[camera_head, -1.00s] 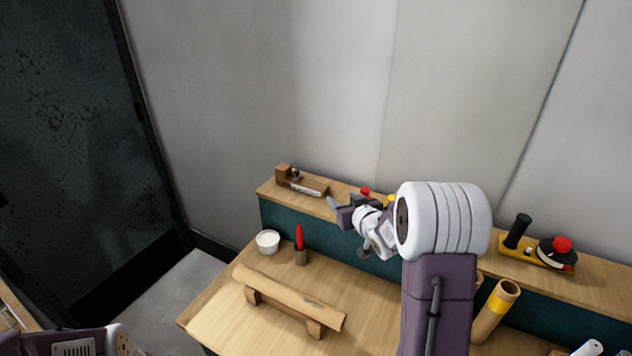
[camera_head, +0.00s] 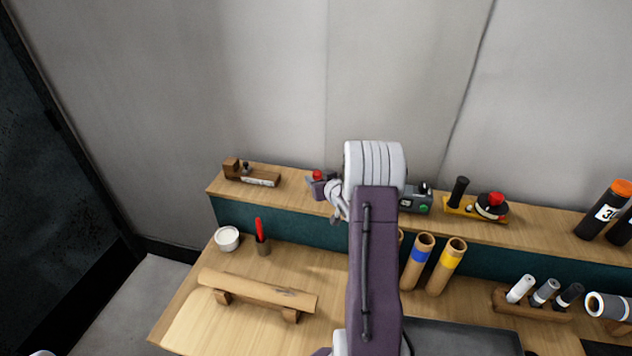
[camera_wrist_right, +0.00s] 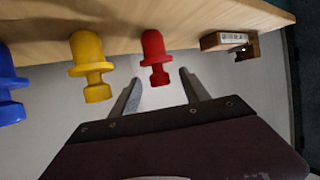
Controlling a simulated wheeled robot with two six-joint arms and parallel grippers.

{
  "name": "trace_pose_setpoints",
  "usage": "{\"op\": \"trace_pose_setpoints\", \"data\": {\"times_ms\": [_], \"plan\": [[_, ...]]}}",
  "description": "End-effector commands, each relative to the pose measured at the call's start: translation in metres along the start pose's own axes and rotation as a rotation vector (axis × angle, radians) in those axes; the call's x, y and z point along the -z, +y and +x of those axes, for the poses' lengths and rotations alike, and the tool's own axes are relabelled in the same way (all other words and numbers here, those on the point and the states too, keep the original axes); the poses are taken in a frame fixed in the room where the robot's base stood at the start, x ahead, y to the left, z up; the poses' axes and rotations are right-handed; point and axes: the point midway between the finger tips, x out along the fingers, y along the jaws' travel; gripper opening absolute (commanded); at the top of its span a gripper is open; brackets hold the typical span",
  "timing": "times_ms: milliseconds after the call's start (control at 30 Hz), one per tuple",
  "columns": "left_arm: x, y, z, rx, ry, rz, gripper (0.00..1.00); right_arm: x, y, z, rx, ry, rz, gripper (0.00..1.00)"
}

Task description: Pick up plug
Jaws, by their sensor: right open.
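In the right wrist view a red plug (camera_wrist_right: 153,50), a yellow plug (camera_wrist_right: 86,55) and a blue plug (camera_wrist_right: 8,85) stick out in a row from the wooden shelf edge. The head view shows the red plug (camera_head: 318,174) on the back ledge, partly covered by my right gripper (camera_head: 313,184). My right gripper (camera_wrist_right: 160,77) is open and empty. The red plug's stem lies in line with the gap between its fingers in the wrist view. My right arm hides the other plugs in the head view. My left gripper is out of view.
A wooden block with a label (camera_head: 252,175) stands on the ledge (camera_head: 400,222) to the left.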

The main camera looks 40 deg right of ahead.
Motion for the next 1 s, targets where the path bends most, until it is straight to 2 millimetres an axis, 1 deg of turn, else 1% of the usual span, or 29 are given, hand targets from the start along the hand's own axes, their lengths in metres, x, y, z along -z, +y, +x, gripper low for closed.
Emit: {"op": "trace_pose_setpoints", "data": {"times_ms": [67, 167, 233, 367, 400, 500, 733, 767, 800, 867, 900, 933, 1000], "plan": [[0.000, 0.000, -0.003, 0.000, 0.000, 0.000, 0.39, 0.001, -0.001, 0.006, 0.001, -0.001, 0.000, 0.54], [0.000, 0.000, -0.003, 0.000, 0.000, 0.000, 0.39, 0.000, -0.001, 0.009, 0.000, 0.000, 0.000, 0.54], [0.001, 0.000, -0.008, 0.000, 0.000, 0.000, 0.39, 0.003, -0.001, 0.015, 0.001, -0.002, 0.000, 0.54], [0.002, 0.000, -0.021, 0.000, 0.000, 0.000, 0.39, 0.006, -0.002, 0.039, 0.002, -0.001, 0.000, 0.54], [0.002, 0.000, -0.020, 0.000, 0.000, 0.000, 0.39, 0.004, -0.002, 0.046, 0.001, -0.002, 0.000, 0.54], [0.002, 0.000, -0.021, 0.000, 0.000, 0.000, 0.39, 0.004, -0.002, 0.057, 0.001, 0.000, 0.001, 0.54], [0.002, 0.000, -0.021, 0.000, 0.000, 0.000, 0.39, 0.003, -0.001, 0.060, 0.000, 0.000, 0.001, 0.54], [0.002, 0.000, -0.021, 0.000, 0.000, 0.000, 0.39, 0.003, -0.001, 0.060, 0.000, 0.000, 0.001, 0.48], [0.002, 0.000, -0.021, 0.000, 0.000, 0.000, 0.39, 0.003, -0.001, 0.060, 0.000, 0.000, 0.001, 0.37], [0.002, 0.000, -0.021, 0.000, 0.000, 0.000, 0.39, 0.003, -0.002, 0.060, 0.000, 0.000, 0.001, 0.21], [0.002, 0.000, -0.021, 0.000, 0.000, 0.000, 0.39, 0.003, -0.002, 0.060, 0.000, 0.000, 0.000, 0.10], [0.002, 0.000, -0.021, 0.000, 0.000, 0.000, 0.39, 0.003, -0.002, 0.060, 0.000, 0.000, 0.000, 0.01], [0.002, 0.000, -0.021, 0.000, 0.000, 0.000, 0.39, 0.003, -0.002, 0.060, 0.000, 0.000, 0.000, 0.00]]}}
